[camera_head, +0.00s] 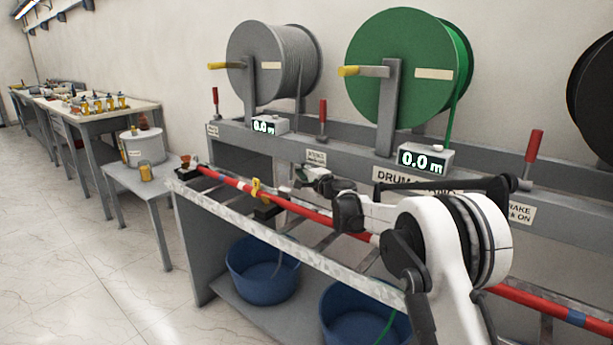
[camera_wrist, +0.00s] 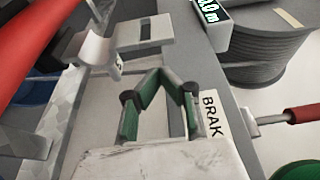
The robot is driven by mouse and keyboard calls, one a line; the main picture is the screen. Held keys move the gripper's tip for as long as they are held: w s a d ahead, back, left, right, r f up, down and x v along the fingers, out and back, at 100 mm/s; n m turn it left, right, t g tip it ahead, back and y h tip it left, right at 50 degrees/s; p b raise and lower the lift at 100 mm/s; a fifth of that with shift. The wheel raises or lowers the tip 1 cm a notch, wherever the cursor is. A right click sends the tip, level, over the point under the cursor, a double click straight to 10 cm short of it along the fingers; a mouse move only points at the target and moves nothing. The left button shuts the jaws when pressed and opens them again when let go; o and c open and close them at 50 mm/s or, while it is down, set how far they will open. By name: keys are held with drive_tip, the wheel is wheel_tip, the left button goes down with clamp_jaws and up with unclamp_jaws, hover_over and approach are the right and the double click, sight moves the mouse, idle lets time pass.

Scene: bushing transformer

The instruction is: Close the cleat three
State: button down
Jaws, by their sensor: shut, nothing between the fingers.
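A red bar (camera_head: 300,207) runs lengthwise along the grey bench frame. A yellow clamp-like piece (camera_head: 256,190) sits around it, above a dark block (camera_head: 267,212). I cannot read a number there. In the wrist view a pale grey curved piece (camera_wrist: 95,47), possibly an open cleat part, stands beside the red bar (camera_wrist: 35,40), with a small unreadable mark near it. My gripper (camera_wrist: 153,72) is shut and empty, its green-padded fingers meeting at the tips. In the head view my gripper (camera_head: 312,177) is above the bench, just behind the bar; my wrist hides part of the bar.
A grey cable drum (camera_head: 262,62) and a green drum (camera_head: 405,65) stand behind, with red brake levers (camera_head: 322,117) and length counters (camera_head: 425,160) on the rail. Blue tubs (camera_head: 262,270) are below the bench. A side table (camera_head: 150,180) is at the left.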

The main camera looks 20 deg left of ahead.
drive_tip(key=s, duration=0.1)
drive_tip(key=s+a, duration=0.1)
drive_tip(key=s, duration=0.1)
drive_tip(key=shift+r+b, duration=0.15)
drive_tip(key=shift+b, duration=0.15)
idle(0.3)
